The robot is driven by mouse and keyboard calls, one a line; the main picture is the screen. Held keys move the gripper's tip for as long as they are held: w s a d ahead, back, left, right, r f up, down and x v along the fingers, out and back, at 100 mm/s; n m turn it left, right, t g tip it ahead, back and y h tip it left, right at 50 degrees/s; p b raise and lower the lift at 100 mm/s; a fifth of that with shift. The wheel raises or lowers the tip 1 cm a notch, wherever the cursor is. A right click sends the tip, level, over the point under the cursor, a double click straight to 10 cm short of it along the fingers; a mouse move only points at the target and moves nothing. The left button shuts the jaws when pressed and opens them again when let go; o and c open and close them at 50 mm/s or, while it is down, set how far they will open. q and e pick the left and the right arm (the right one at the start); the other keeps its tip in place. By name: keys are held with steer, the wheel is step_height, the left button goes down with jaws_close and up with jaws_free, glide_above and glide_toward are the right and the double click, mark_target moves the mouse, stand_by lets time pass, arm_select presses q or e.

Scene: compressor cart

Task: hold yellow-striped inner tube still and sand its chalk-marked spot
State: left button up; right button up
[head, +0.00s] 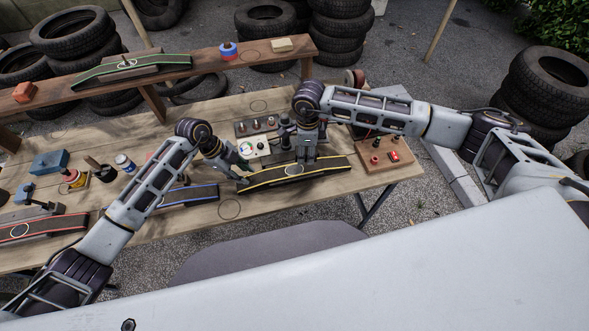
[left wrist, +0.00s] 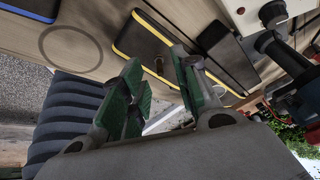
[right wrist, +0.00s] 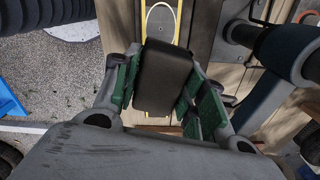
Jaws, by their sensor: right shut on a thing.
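The yellow-striped inner tube (head: 330,165) lies on the table's right half as a dark strip with yellow edges. Its pale chalk oval (head: 293,170) is near the middle; tube and oval also show in the right wrist view at the top (right wrist: 160,18). My right gripper (head: 306,160) is shut on a dark block (right wrist: 164,78), held over the tube beside the oval. I cannot tell whether the block touches the tube. My left gripper (head: 243,168) is by the tube's left end; its fingers (left wrist: 158,62) are apart with nothing held between them.
A blue-striped tube (head: 190,195) lies left of it and a red-striped one (head: 45,228) at far left. A control box (head: 254,148) stands behind my left gripper. A small wooden board (head: 375,173) with red items is at right. A green-striped tube (head: 90,75) lies on the raised shelf.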

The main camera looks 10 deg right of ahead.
arm_select(q)
steer(key=v, duration=0.9)
steer(key=shift+s+r, duration=0.1)
steer(key=shift+s, duration=0.05)
stand_by(0.5)
